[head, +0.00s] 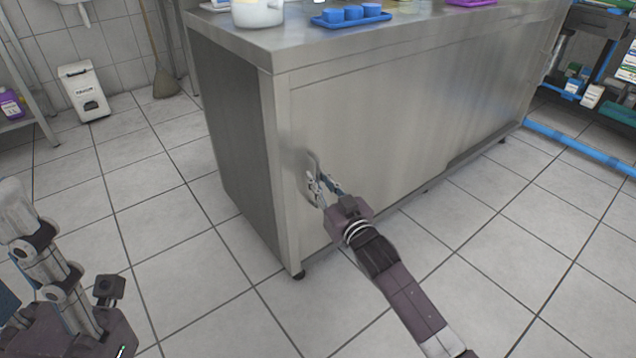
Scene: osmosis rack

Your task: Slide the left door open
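The steel cabinet's left door (385,125) is a flat brushed-metal front panel. It looks shut, with no visible gap at the left post. A small dark recessed handle (314,160) sits near its left edge. My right gripper (316,180) is at this handle, its fingertips at or very close to the door face. The fingers look slightly parted, but I cannot tell whether they grip or touch the handle. My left gripper (55,275) shows partly at the lower left, close to the camera and away from the cabinet; its fingertips are not clear.
The cabinet top (290,42) holds a white pot (258,14) and a blue tray (352,20) with blue containers. A white bin (84,92) and a broom (163,80) stand at the back left. Shelving is at the far right. The tiled floor before the cabinet is clear.

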